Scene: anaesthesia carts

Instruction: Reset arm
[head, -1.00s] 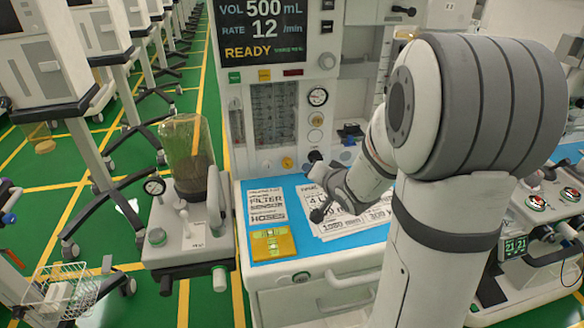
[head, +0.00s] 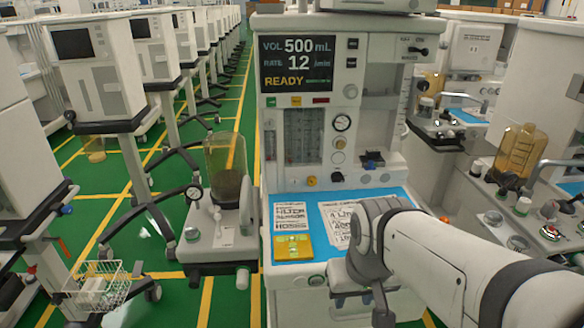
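My gripper (head: 362,308) hangs at the lower middle of the head view, in front of the cart's drawer front. Its two dark fingertips stand apart, and I see nothing between them. My arm (head: 440,265) reaches in from the lower right and bends down at the wrist. The anaesthesia cart (head: 330,105) stands upright in the middle, its screen (head: 296,64) reading READY. A yellow block (head: 293,246) lies on the blue work surface (head: 265,215), left of my wrist. Printed sheets (head: 340,222) lie on the same surface, partly hidden by my wrist.
A clear canister (head: 226,160) stands on a side bracket left of the cart. A wire basket (head: 97,285) is at the lower left. More carts (head: 85,60) line the left, and equipment (head: 515,150) crowds the right. Green floor (head: 165,255) shows between them.

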